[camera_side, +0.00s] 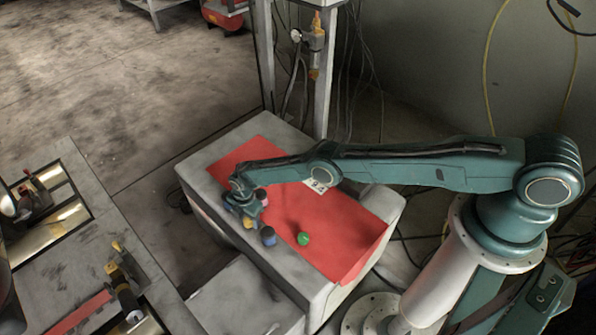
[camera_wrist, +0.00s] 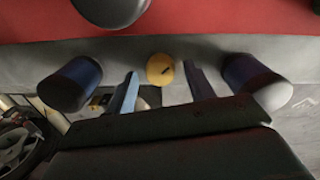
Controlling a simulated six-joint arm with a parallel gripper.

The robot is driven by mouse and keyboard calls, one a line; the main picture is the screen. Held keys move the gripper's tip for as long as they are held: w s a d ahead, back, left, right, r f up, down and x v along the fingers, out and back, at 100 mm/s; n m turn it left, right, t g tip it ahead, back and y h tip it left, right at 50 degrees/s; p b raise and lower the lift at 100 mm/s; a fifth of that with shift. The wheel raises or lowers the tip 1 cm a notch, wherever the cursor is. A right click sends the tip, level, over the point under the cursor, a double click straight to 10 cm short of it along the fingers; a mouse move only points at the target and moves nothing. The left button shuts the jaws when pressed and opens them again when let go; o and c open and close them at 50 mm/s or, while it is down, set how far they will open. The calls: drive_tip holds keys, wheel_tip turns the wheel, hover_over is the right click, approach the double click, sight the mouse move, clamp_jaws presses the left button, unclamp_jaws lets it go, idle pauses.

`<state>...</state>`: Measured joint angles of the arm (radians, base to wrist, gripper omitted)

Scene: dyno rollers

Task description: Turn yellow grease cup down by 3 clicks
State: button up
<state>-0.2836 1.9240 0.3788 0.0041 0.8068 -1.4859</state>
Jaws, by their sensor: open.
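The yellow grease cup (camera_wrist: 160,69) shows as a small round cap with a dark mark, between the two fingertips in the wrist view. In the side view a bit of yellow (camera_side: 247,222) shows just below my gripper (camera_side: 243,208), which partly hides it. My gripper is open, with one finger on each side of the yellow cup in the wrist view. A gap shows on both sides of the cup, so no finger visibly touches it. How deep the fingers reach around it is unclear.
Blue-banded cylinders stand left (camera_wrist: 70,83) and right (camera_wrist: 257,80) of the fingers. A dark rounded object (camera_wrist: 110,10) is at the wrist view's top. In the side view, a blue cup (camera_side: 268,236) and green knob (camera_side: 303,239) are near the red mat (camera_side: 345,235).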

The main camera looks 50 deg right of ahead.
drive_tip(key=shift+f, duration=0.25)
idle(0.3)
drive_tip(key=c, duration=1)
drive_tip(key=shift+o, duration=0.2)
drive_tip(key=shift+s+m, duration=0.1)
drive_tip(key=shift+m, duration=0.4)
drive_tip(key=m, duration=0.3)
drive_tip(key=shift+m, duration=1.7)
drive_tip(key=o, duration=1)
drive_tip(key=shift+c, duration=0.2)
